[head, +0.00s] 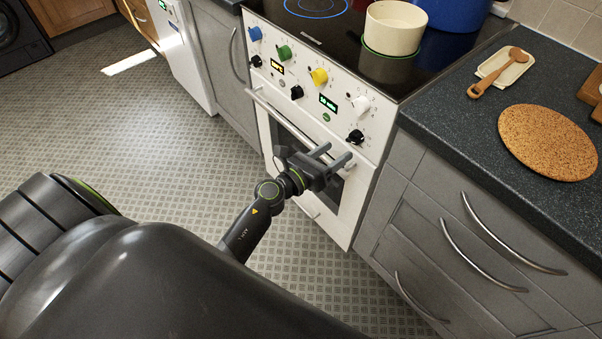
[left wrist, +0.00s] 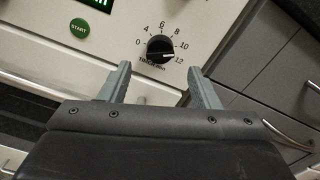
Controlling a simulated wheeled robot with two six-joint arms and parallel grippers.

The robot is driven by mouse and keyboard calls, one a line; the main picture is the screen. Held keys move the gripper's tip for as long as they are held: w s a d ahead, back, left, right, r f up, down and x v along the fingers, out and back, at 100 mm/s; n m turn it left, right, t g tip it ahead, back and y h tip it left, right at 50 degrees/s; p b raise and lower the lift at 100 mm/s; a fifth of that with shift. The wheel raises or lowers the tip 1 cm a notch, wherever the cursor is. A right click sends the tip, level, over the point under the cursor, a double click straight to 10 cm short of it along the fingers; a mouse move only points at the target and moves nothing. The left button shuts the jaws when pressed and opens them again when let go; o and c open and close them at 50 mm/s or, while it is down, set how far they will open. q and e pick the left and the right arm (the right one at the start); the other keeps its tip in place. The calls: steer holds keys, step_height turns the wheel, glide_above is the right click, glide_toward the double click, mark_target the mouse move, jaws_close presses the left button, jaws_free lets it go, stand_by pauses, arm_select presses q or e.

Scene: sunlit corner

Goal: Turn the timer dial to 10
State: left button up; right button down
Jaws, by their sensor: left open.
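The timer dial (head: 355,136) is a black knob at the lower right of the white oven's front panel. In the left wrist view the timer dial (left wrist: 160,48) has printed numbers around it, with 10 and 12 on its right. A pale mark on the knob points right and slightly down, near 12; its exact reading is hard to tell. My left gripper (head: 333,154) is open and empty in front of the oven, just below the dial. In the left wrist view its fingertips (left wrist: 165,68) stand apart on either side below the dial, not gripping it. My right gripper is not seen.
A green start button (left wrist: 79,28) and a lit display (head: 328,103) lie left of the dial. Coloured knobs, including a yellow one (head: 318,76), line the panel. The oven handle (head: 290,135) runs below. Grey drawers (head: 470,245) stand to the right.

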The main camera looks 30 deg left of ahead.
arm_select(q)
steer(key=b+v, duration=0.1)
steer(key=v, duration=1)
steer(key=shift+s+b, duration=0.25)
steer(key=shift+b, duration=0.05)
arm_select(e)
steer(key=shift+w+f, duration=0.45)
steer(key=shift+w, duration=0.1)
